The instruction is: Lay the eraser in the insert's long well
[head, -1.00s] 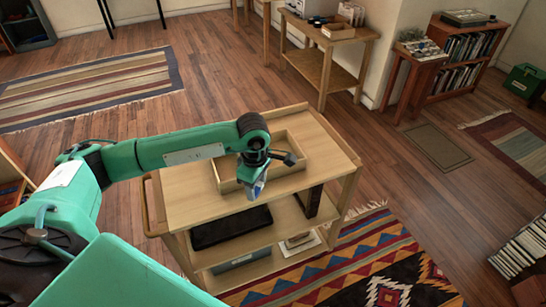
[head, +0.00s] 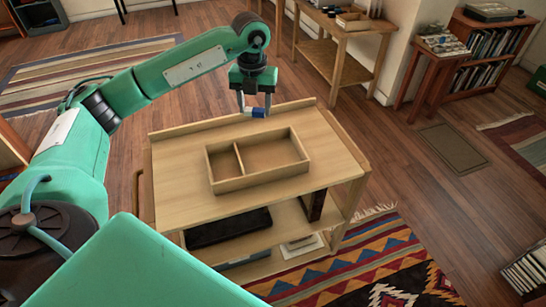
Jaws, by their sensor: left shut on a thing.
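The eraser (head: 257,112) is a small block with a blue sleeve and a pale end. My left gripper (head: 255,108) points down and is shut on it, holding it above the back part of the cart top. The wooden insert (head: 259,181) lies on the cart top, in front of and below the gripper. A divider (head: 239,158) splits it into a narrow well on the left and a long well (head: 272,154) on the right. Both wells look empty. My right gripper does not show.
The wooden cart (head: 180,186) has a raised back edge and free top surface around the insert. Its lower shelves hold a black case (head: 228,229) and a dark upright object (head: 316,205). A side table (head: 345,50) stands behind.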

